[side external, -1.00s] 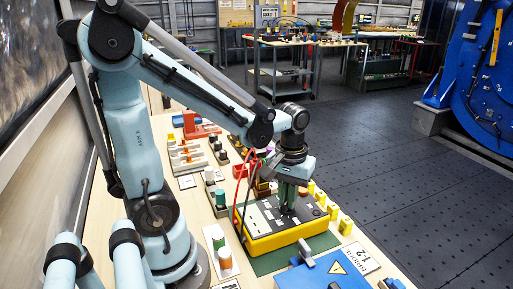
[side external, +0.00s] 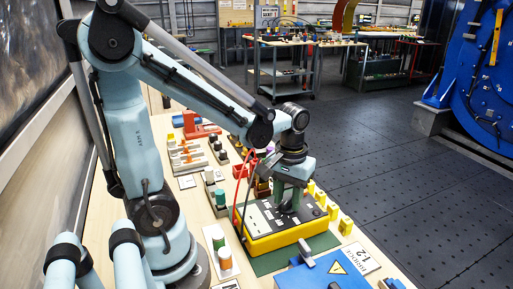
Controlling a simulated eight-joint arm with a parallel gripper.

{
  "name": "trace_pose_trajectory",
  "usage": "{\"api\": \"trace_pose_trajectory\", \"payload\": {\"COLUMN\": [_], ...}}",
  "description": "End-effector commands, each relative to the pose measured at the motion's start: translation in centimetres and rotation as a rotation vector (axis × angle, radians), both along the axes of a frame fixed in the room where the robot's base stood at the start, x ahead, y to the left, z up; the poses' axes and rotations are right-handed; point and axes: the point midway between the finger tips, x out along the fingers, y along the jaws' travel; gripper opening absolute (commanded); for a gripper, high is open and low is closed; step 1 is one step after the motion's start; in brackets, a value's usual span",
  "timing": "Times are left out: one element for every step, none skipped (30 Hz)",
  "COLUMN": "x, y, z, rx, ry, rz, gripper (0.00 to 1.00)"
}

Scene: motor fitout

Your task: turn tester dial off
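The tester (side external: 288,239) is a yellow box with a black top panel, lying on a green mat (side external: 268,263) on the bench. My gripper (side external: 287,207) points down over the right part of the panel, its fingertips at or just above the surface. I cannot tell whether the fingers are open or shut on something, or which way the dial points. Red and black leads (side external: 240,182) loop up at the tester's left end.
Several small yellow blocks (side external: 333,211) stand along the tester's far right side. A blue box (side external: 330,273) with a warning triangle is in front. Green and orange cylinders (side external: 222,252) stand left of the tester. Racks of small parts (side external: 186,158) lie further back.

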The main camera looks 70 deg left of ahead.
Motion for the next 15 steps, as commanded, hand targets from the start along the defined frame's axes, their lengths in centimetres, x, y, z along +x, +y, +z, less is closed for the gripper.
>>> {"api": "trace_pose_trajectory", "payload": {"x": [0.0, 0.0, 0.0, 0.0, 0.0, 0.0, 0.0, 0.0, 0.0, 0.0, 0.0, 0.0, 0.0, 0.0, 0.0], "y": [0.0, 0.0, 0.0, 0.0, 0.0, 0.0, 0.0, 0.0, 0.0, 0.0, 0.0, 0.0, 0.0, 0.0, 0.0], "z": [0.0, 0.0, 0.0, 0.0, 0.1, 0.1, 0.2, 0.4, 0.7, 0.9, 1.2, 1.6, 1.9, 2.3, 2.9], "rx": [0.0, 0.0, 0.0, -0.001, -0.001, -0.001, -0.001, -0.001, -0.001, -0.001, -0.001, -0.001, -0.001, -0.001, -0.001], "ry": [0.0, 0.0, 0.0, 0.001, 0.001, 0.001, 0.001, 0.001, 0.001, 0.001, 0.001, 0.001, 0.001, 0.001, 0.001], "rz": [0.0, 0.0, 0.0, 0.0, 0.0, 0.0, 0.0, 0.0, 0.0, 0.0, 0.0, 0.0, 0.0, 0.0, 0.0], "gripper": [0.37, 0.37, 0.37, 0.37, 0.37, 0.37, 0.37, 0.37, 0.37, 0.37, 0.37, 0.37, 0.37, 0.37, 0.37]}}
